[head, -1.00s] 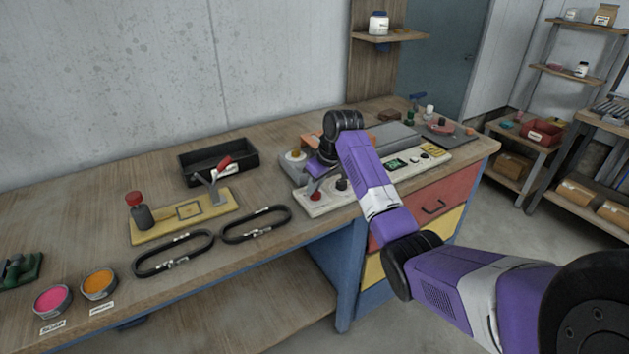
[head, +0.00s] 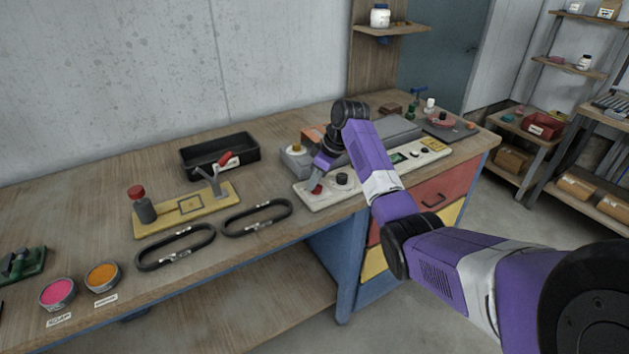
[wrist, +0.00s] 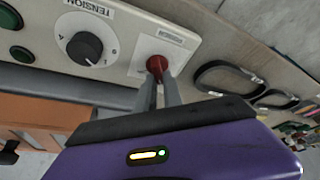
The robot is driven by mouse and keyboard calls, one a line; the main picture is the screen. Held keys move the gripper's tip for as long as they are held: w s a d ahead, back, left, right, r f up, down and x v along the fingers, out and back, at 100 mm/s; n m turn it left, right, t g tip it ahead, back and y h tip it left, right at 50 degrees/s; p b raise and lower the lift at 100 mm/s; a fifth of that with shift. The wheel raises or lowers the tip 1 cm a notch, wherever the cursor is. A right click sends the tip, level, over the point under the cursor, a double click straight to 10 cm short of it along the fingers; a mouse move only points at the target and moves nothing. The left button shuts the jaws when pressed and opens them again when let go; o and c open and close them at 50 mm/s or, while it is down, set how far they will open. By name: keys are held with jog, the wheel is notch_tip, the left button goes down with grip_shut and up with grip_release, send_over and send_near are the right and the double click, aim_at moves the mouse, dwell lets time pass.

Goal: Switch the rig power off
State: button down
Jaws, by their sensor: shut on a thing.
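The rig's white control panel (head: 376,172) lies along the front of the bench, and its face also shows in the wrist view (wrist: 115,25). A red knob or switch (wrist: 156,64) sits on a light plate at the panel's left end; it shows in the head view too (head: 316,188). My gripper (wrist: 160,80) is shut on the red switch, with both fingertips at it. The fingers partly hide the switch, and I cannot tell its position. A black dial marked TENSION (wrist: 86,47) is beside it.
Two black oval loops (head: 175,247) lie left of the panel. Pink (head: 58,293) and orange (head: 102,275) pots are at far left.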

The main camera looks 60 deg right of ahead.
jog(key=c, duration=1.5)
grip_release()
jog(key=v, duration=0.8)
jog(key=shift+b, duration=0.4)
jog(key=shift+w, duration=0.15)
